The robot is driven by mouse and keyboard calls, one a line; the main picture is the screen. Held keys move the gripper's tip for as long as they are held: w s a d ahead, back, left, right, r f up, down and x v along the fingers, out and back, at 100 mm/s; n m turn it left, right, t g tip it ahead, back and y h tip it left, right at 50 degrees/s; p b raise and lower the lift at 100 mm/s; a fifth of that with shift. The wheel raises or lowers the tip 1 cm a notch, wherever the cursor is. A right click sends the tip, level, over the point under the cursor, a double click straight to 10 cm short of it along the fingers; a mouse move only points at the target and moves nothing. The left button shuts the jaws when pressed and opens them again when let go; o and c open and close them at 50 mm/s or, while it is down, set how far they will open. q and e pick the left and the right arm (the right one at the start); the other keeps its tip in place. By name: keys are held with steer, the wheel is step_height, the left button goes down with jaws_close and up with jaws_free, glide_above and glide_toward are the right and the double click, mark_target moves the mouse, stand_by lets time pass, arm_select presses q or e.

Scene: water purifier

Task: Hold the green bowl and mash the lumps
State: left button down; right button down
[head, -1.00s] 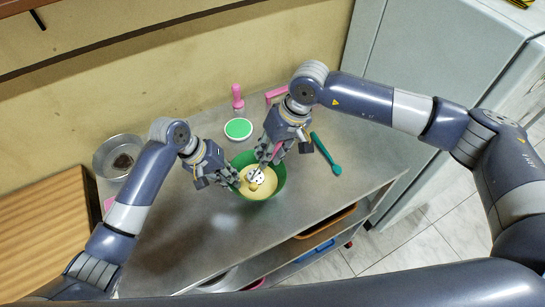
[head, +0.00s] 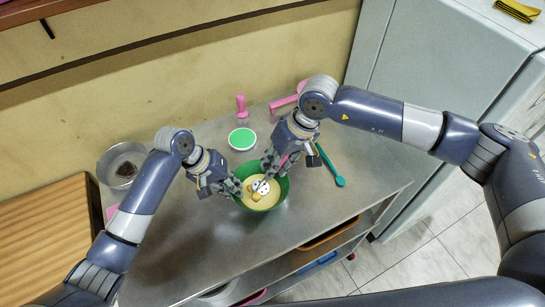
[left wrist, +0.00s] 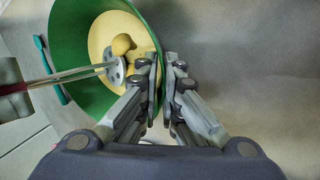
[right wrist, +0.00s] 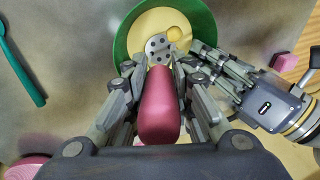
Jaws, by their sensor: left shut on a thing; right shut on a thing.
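The green bowl (head: 284,187) stands on the metal table and holds pale yellow mash (left wrist: 103,30). My left gripper (head: 238,189) is shut on the bowl's rim, with one finger inside and one outside. My right gripper (head: 272,166) is shut on the pink handle (right wrist: 159,105) of the masher. The masher's perforated metal plate (head: 261,187) is inside the bowl, at the mash next to the lump. Whether it presses on anything is unclear.
A metal pot (head: 122,165) is at the far left. The table front is clear.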

steer(key=shift+s+d+f, duration=0.1)
steer(key=shift+s+d, duration=0.2)
steer(key=shift+s, duration=0.5)
steer(key=shift+s+d+f, duration=0.15)
steer(key=shift+s+d, duration=0.1)
steer(key=shift+s, duration=0.6)
steer(key=shift+s+d+f, duration=0.1)
steer(key=shift+s+d, duration=0.2)
steer(key=shift+s, duration=0.5)
steer(key=shift+w+a+r, duration=0.15)
steer(key=shift+w+a, duration=0.1)
steer(key=shift+w, duration=0.55)
steer(key=shift+w+a+r, duration=0.1)
steer(key=shift+w+a, duration=0.2)
steer(key=shift+w, duration=0.45)
steer(key=shift+w+a+r, duration=0.15)
steer(key=shift+w+a, duration=0.1)
steer(key=shift+w, duration=0.55)
steer(key=w, duration=0.1)
steer(key=w+a, duration=0.1)
steer(key=w, duration=0.1)
steer(key=shift+w+f, duration=0.1)
step_height(320, 180, up, 6)
